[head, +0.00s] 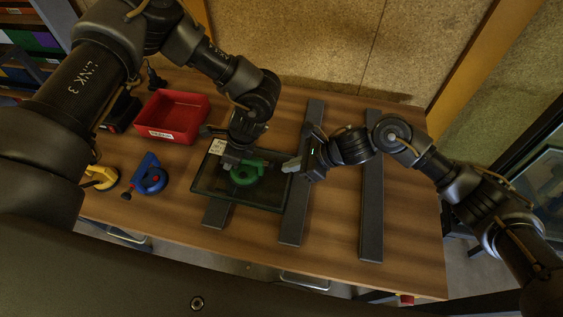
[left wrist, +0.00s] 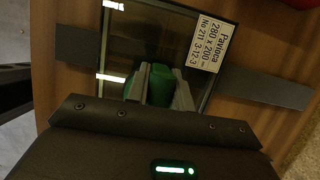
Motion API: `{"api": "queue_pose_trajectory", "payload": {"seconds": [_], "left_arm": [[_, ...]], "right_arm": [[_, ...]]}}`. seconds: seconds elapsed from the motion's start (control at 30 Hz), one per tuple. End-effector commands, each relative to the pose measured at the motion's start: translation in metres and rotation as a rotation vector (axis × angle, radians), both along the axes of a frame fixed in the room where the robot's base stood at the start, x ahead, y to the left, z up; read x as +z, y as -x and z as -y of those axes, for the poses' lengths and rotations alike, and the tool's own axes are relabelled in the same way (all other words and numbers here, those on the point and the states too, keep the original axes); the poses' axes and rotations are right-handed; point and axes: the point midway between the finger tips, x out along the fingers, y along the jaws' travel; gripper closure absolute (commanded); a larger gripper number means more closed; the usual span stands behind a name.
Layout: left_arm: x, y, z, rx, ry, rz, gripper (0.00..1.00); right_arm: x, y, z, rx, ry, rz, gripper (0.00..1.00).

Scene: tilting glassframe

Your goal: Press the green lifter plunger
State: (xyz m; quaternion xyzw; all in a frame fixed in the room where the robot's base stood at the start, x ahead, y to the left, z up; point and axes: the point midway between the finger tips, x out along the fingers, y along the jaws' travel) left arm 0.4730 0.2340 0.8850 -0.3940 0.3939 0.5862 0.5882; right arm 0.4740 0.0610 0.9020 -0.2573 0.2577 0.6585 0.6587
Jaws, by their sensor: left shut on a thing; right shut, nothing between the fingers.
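The green lifter (head: 243,175) sits on a dark glass pane (head: 212,190) with a white label. My left gripper (head: 231,160) comes down over it from above. In the left wrist view my left gripper (left wrist: 160,88) is shut on the green handle of the lifter (left wrist: 160,82), one finger on each side. My right gripper (head: 291,165) is shut and empty just right of the green lifter, its fingertips pointing left, near the pane's right edge. I cannot make out the plunger clearly in either view.
The pane lies across two of several dark bars (head: 372,190) on the wooden table. A blue lifter (head: 151,179) and a yellow lifter (head: 101,178) lie at the left. A red bin (head: 172,116) stands behind them. The table between the right-hand bars is clear.

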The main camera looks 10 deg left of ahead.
Motion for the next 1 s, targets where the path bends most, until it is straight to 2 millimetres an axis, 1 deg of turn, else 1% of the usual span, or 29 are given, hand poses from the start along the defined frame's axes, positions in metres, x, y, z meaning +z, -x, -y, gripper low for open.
{"api": "queue_pose_trajectory", "payload": {"seconds": [0.03,0.1,0.2,0.3,0.43,0.63,1.0], "left_arm": [[-0.001,0.001,0.001,-0.001,0.003,-0.002,1.00],[-0.001,0.001,0.001,-0.001,0.002,-0.002,1.00],[-0.001,0.000,0.001,-0.001,0.003,-0.002,1.00],[-0.001,0.000,0.001,-0.001,0.004,-0.002,1.00],[-0.001,0.000,0.001,-0.001,0.004,-0.002,1.00],[-0.001,0.001,0.001,-0.001,0.004,-0.001,1.00],[-0.001,0.001,0.001,-0.001,0.003,-0.001,1.00]], "right_arm": [[0.000,-0.001,0.013,-0.004,0.003,0.002,1.00],[0.014,-0.001,0.024,-0.001,0.002,0.005,1.00],[0.029,-0.001,0.041,-0.002,0.003,0.006,1.00],[0.042,-0.001,0.055,-0.002,0.003,0.004,1.00],[0.055,-0.001,0.069,-0.002,0.003,0.003,1.00],[0.065,0.000,0.080,0.000,0.003,0.000,1.00],[0.066,0.000,0.081,-0.001,0.004,-0.001,1.00]]}}
